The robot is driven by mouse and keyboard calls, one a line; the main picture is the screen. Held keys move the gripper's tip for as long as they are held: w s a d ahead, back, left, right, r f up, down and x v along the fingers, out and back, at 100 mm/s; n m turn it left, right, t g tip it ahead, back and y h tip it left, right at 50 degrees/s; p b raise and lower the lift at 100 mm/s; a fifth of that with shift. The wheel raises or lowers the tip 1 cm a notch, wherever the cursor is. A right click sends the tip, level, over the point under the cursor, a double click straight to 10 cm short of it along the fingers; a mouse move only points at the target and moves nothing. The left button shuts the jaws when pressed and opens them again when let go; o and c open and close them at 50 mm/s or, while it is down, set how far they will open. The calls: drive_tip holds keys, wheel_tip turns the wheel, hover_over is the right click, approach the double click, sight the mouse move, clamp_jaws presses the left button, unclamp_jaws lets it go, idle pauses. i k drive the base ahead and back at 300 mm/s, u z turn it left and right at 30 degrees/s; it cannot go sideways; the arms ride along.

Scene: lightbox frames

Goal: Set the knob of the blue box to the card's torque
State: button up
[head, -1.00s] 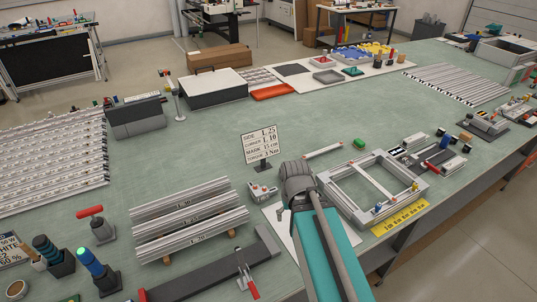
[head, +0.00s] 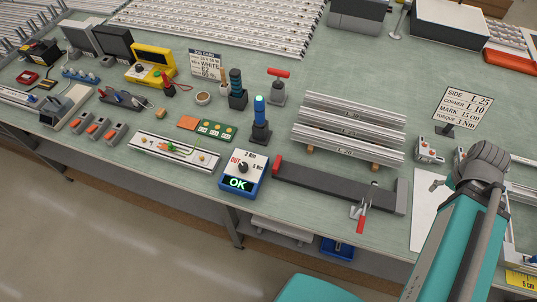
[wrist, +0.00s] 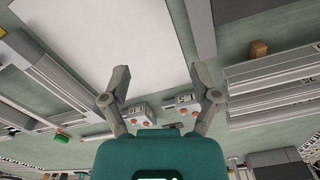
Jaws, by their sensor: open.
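The blue box (head: 242,178) stands near the table's front edge in the head view. Its white top has a dark knob (head: 243,166), with a red "OUT" at the left and Nm marks above and to the right. I cannot tell which mark the knob points to. Its front display glows green with "OK". The card (head: 463,110) stands at the right and reads "TORQUE 3 Nm". My gripper (head: 440,184) is well to the right of the box, above a white sheet. In the wrist view my gripper (wrist: 162,78) is open with nothing between its fingers.
A dark bar fixture (head: 335,188) with a red-handled clamp (head: 361,215) lies between the box and my arm. Stacked aluminium profiles (head: 350,130) sit behind it. A blue-topped signal post (head: 260,120) stands behind the box. A white fixture (head: 175,153) lies to its left.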

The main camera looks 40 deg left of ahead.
sight(243, 166)
drive_tip(key=u, duration=0.55)
drive_tip(key=k, duration=1.35)
drive_tip(key=u, duration=0.5)
drive_tip(key=i, duration=1.2)
drive_tip(key=u, duration=0.7)
